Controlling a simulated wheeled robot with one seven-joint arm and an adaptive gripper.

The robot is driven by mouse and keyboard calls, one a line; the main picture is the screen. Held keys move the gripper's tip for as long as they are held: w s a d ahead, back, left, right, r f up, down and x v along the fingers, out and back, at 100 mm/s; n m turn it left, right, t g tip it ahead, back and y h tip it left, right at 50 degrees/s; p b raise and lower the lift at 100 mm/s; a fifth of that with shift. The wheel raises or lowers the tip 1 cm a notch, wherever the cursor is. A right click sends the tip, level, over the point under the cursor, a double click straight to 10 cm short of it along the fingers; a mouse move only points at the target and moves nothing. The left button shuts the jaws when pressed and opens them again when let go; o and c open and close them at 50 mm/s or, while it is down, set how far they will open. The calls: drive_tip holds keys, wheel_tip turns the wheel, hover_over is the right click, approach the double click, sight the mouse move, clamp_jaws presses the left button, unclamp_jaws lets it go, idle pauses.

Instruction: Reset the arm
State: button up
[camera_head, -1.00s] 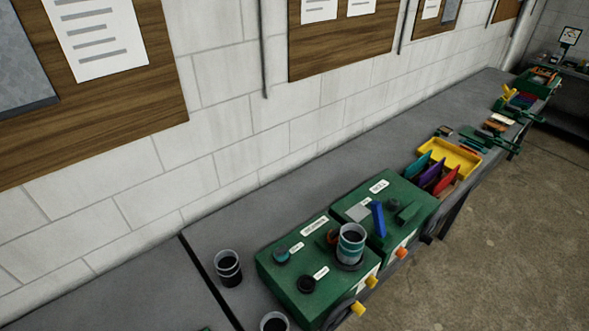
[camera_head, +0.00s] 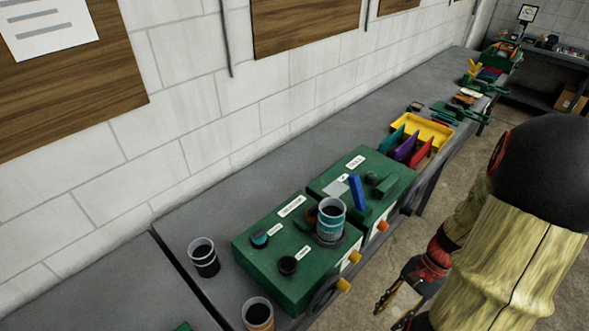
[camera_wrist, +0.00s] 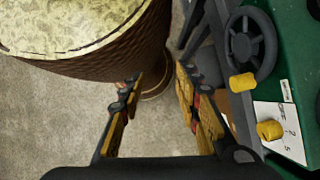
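My gripper (camera_head: 394,308) hangs over the floor in front of the bench in the head view, at the lower right, apart from the bench. My arm stands at the right edge of that view. Nothing is held.
The grey bench (camera_head: 180,296) carries two green boxes (camera_head: 262,262) with yellow and orange knobs on the front. A teal-banded cup (camera_head: 330,228) stands on them; two dark cups stand beside them. A yellow tray (camera_head: 433,130) lies farther along.

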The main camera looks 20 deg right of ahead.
drive_tip(key=w+a+r+n+t+h+b, duration=0.2)
drive_tip(key=w+a+r+n+h+b, duration=0.35)
drive_tip(key=w+r+n, duration=0.35)
drive_tip(key=a+r+n+t+b, duration=0.2)
drive_tip(key=a+r+n, duration=0.1)
drive_tip(key=a, duration=0.3)
drive_tip(key=a+r+n+t+b, duration=0.2)
drive_tip(key=a+r+n, duration=0.1)
drive_tip(key=a, duration=0.3)
drive_tip(key=shift+w+a+n+t, duration=0.2)
drive_tip(key=shift+a+n+t, duration=0.15)
drive_tip(key=shift+n+t, duration=0.05)
